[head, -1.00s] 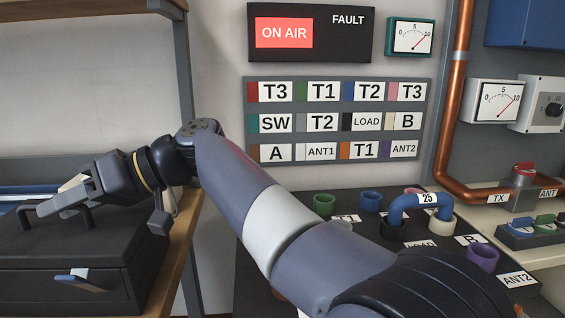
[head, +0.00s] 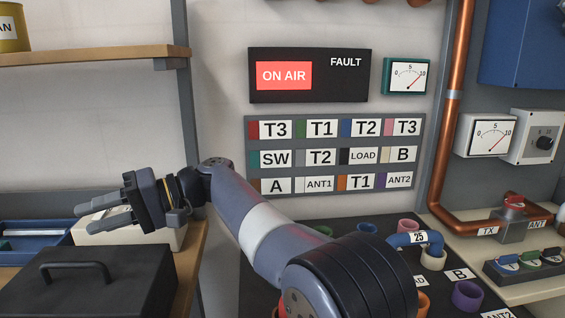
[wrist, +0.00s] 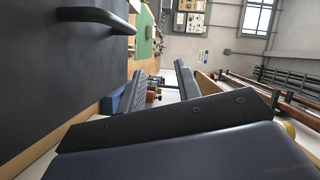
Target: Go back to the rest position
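My gripper (head: 82,216) is at the left in the head view, pointing left, above the shelf with the black case (head: 110,290). Its fingers look apart, with nothing between them. In the wrist view the two dark fingers (wrist: 160,88) stand apart with an empty gap. A pale box (head: 150,238) is behind and below the gripper in the head view. The rest of my arm reaches from the lower middle to the left.
The label board (head: 333,170) and lit ON AIR sign (head: 284,76) are on the wall. A copper pipe (head: 459,70) runs at the right.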

